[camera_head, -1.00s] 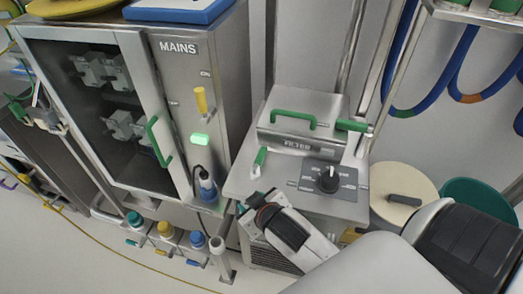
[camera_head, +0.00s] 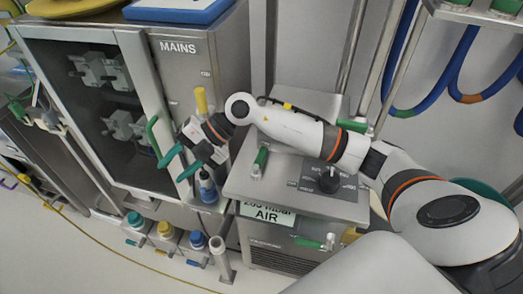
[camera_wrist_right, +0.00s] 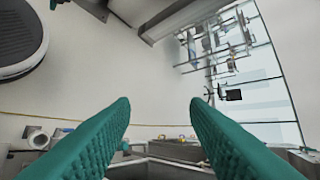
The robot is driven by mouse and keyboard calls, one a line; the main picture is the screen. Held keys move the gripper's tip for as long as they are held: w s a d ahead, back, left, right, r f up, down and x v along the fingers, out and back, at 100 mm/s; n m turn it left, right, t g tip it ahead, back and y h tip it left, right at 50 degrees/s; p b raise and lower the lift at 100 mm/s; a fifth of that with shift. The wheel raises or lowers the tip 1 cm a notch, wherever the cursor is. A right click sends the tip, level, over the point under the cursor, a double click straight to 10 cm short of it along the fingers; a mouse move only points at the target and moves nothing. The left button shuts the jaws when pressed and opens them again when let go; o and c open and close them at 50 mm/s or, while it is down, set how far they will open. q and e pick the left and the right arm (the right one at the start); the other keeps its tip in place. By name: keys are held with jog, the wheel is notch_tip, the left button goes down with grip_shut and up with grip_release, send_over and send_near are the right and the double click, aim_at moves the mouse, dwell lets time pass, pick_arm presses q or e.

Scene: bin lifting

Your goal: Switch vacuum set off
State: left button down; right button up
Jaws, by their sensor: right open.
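The steel unit with the dark rotary dial (camera_head: 328,180) stands at centre right, and a small green lever (camera_head: 260,162) sits on its top. Its front carries an "AIR" label (camera_head: 266,212). My right gripper (camera_head: 177,164) is open and empty in front of the MAINS cabinet panel (camera_head: 180,48), left of the dial and apart from it. The gripper's green fingers also show in the right wrist view (camera_wrist_right: 160,130), with nothing between them. My right arm covers much of the unit's filter lid. My left gripper is not in view.
A yellow handle (camera_head: 201,100) is on the MAINS panel, with a blue plug (camera_head: 207,187) below it. A green door handle (camera_head: 156,140) is close to my gripper. Blue hoses (camera_head: 440,100) hang at the right. Coloured valves (camera_head: 165,232) line the lower front.

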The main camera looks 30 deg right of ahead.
jog(key=w+d+f+m+h, duration=0.1)
jog(key=w+d+f+h, duration=0.15)
jog(key=d+h, duration=0.65)
jog(key=r+m+g+h, duration=0.2)
jog(key=m, duration=0.1)
send_over(262, 153)
notch_tip(262, 153, down, 12)
jog(key=p, duration=0.3)
jog(key=shift+r, duration=0.25)
grip_shut()
